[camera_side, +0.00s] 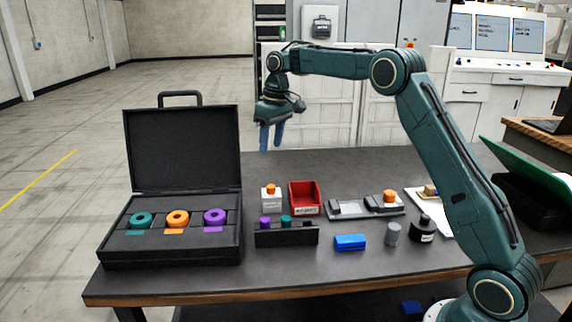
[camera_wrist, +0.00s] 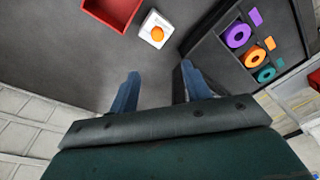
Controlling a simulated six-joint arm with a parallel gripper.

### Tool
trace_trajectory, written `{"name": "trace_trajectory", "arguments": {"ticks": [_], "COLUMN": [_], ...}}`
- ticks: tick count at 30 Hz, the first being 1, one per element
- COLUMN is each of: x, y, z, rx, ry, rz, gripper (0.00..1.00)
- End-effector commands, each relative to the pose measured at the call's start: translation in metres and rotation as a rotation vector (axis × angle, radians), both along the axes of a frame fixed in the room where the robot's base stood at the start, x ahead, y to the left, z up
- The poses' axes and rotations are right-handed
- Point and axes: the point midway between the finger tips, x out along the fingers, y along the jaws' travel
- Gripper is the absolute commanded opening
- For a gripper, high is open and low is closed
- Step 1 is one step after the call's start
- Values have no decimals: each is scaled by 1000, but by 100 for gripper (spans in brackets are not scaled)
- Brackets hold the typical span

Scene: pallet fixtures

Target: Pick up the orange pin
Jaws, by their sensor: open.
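An orange pin (camera_side: 271,189) stands on a small white block (camera_side: 271,204) beside the red bin. In the wrist view the orange pin (camera_wrist: 157,33) is a round orange top on the white block (camera_wrist: 150,41). A second orange piece (camera_side: 390,196) sits on the right end of a grey fixture (camera_side: 350,209); I cannot tell whether it is also a pin.
An open black case (camera_side: 170,255) holds teal, orange and purple rings at the left. A red bin (camera_side: 305,198) is right of the white block. A black rack (camera_side: 286,236) with purple and teal pins stands in front. A blue block (camera_side: 350,242) lies nearby.

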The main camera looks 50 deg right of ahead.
Motion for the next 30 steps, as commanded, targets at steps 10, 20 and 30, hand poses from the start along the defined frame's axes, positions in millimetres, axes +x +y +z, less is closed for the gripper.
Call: {"name": "trace_trajectory", "arguments": {"ticks": [10,20,30], "x": [0,-2,-4], "y": [0,4,6], "z": [5,11,14], "rx": [8,16,21], "ry": [70,115,134], "rz": [-610,-1185,-1497], "gripper": [48,48,48]}}
